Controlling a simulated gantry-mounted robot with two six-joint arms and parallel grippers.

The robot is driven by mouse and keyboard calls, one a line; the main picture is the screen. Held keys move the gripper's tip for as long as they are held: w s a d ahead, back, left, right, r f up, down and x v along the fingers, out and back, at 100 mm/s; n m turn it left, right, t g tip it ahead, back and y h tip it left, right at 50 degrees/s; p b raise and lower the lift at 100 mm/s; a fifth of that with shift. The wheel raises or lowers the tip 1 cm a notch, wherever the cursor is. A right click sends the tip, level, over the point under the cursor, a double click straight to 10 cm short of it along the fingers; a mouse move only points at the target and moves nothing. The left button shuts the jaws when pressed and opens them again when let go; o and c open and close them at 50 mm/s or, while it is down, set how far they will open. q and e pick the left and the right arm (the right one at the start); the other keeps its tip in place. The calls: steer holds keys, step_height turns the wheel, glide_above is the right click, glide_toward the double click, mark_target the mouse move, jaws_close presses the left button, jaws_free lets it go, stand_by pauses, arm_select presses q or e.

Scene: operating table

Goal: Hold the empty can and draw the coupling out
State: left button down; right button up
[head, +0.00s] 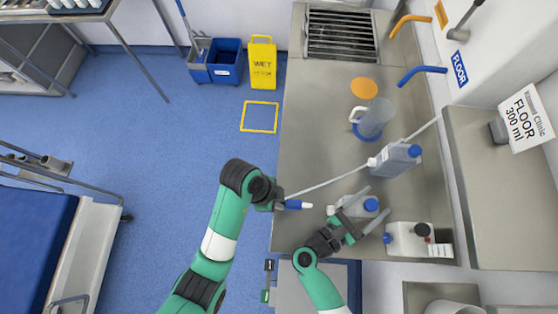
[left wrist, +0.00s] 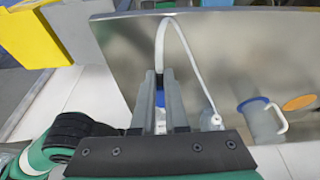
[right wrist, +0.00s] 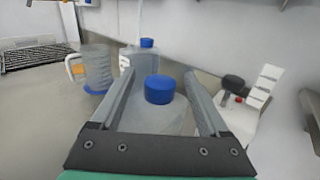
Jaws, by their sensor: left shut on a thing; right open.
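My left gripper (head: 283,204) is shut on the coupling (head: 298,204), a blue piece with a white tip; it also shows between the fingers in the left wrist view (left wrist: 160,98). The coupling is held clear of the cans, near the bench's left edge. A thin white hose (head: 330,183) runs from there towards the rear can. My right gripper (head: 374,202) is open, its fingers on either side of a translucent can with a blue cap (right wrist: 159,90). Whether the fingers touch this can is unclear. I cannot tell which can is empty.
A second blue-capped can (head: 396,160) stands behind, with a clear jug (head: 372,120) on a blue base beyond it. A white container (head: 410,240) with a black cap stands at the front right. The steel bench (head: 315,120) is clear at left rear.

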steer(key=v, duration=1.2)
